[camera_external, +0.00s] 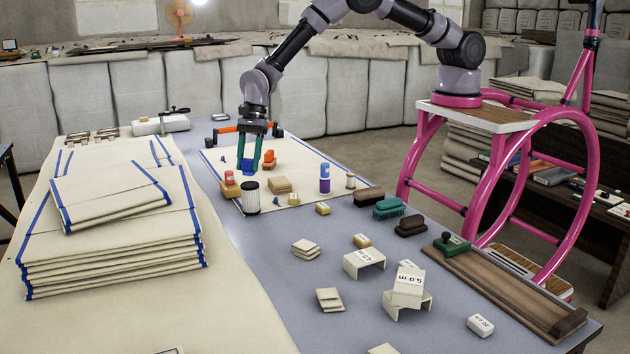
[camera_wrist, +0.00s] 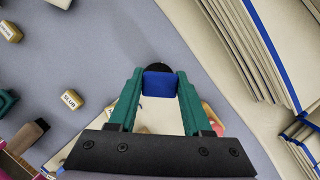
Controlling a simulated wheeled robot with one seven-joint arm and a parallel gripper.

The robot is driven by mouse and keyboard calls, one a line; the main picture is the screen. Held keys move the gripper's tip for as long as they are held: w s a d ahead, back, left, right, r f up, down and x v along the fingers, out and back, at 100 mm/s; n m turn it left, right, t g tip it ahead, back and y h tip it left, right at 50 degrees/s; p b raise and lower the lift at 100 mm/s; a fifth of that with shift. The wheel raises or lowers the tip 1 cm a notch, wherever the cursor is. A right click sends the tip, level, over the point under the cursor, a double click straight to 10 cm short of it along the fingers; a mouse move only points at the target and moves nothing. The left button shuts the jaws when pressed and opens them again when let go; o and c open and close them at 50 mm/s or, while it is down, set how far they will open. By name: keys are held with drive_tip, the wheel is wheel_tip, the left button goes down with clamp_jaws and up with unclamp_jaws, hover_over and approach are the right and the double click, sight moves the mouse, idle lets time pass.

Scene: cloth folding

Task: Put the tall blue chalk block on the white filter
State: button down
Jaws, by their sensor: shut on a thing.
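My gripper (camera_external: 248,160) has green fingers shut on a blue block (camera_external: 246,168), the blue chalk block, above the cloth on the table. In the wrist view, my gripper (camera_wrist: 160,78) holds the blue block (camera_wrist: 159,86) between its fingertips. A white cylinder with a black top (camera_external: 251,199), which seems to be the white filter, stands upright just in front of the block in the external view. In the wrist view a dark round top (camera_wrist: 157,67) shows just beyond the block, partly hidden by it. I cannot tell the height gap between them.
A tan block with a red piece (camera_external: 229,187) stands left of the cylinder; a wooden block (camera_external: 279,185) and an orange item (camera_external: 268,160) are right. A purple-blue bottle (camera_external: 324,181) is farther right. Folded blue-edged cloths (camera_external: 115,245) are piled at left. Brushes (camera_external: 390,208) lie right.

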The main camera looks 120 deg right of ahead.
drive_tip(key=shift+f, duration=1.3)
drive_tip(key=shift+f, duration=0.15)
drive_tip(key=shift+c, duration=1.7)
unclamp_jaws()
